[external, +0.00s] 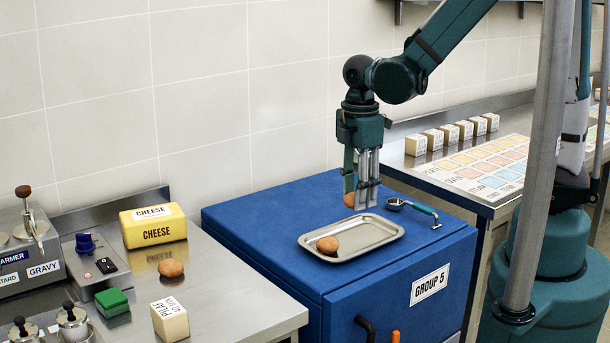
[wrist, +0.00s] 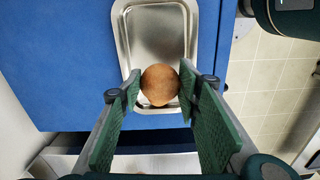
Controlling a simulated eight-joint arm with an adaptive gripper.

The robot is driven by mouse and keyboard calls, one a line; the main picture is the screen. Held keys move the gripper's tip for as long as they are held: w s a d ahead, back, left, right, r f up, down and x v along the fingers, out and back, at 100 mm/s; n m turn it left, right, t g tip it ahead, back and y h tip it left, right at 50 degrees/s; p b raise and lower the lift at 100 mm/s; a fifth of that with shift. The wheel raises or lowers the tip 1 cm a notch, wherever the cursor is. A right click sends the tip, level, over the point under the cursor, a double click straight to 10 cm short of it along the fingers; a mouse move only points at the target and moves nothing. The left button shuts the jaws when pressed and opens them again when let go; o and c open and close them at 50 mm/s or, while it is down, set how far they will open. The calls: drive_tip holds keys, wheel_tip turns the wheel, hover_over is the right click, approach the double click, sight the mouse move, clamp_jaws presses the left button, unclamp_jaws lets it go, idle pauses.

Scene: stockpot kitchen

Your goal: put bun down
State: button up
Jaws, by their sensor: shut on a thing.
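My gripper (external: 362,203) points down over the blue cabinet, near the far side of the metal tray (external: 387,245). It is shut on a round brown bun (external: 349,200), partly hidden behind the fingers in the external view. In the wrist view the bun (wrist: 160,86) sits between the two green-padded fingertips, in front of the tray (wrist: 122,18). How high it is above the surface is hard to tell. A second bun (external: 327,245) lies on the left end of the tray; I cannot make it out separately in the wrist view.
The blue cabinet top (external: 265,212) is clear left of the tray. A small round-headed utensil (external: 415,207) lies right of the gripper. Another bun (external: 171,268), a yellow cheese block (external: 153,226) and a pilaf block (external: 170,319) are on the left counter. The tiled wall stands behind.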

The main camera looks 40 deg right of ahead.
drive_tip(key=shift+a, duration=0.1)
idle(0.7)
drive_tip(key=shift+w+a+r, duration=0.1)
drive_tip(key=shift+w+a, duration=0.05)
drive_tip(key=shift+a, duration=0.3)
drive_tip(key=w+a+r+n+p, duration=0.1)
drive_tip(key=a+n, duration=0.2)
drive_tip(key=a, duration=0.6)
drive_tip(key=w+a+r+n, duration=0.1)
drive_tip(key=w+a+n, duration=0.1)
drive_tip(key=a, duration=0.8)
drive_tip(key=n+p, duration=0.2)
drive_tip(key=n, duration=0.3)
hover_over(218, 295)
drive_tip(key=shift+r, duration=0.2)
drive_tip(key=shift+f+b, duration=0.4)
drive_tip(key=shift+f, duration=2.75)
drive_tip(key=shift+f, duration=0.1)
drive_tip(key=shift+f, duration=1.75)
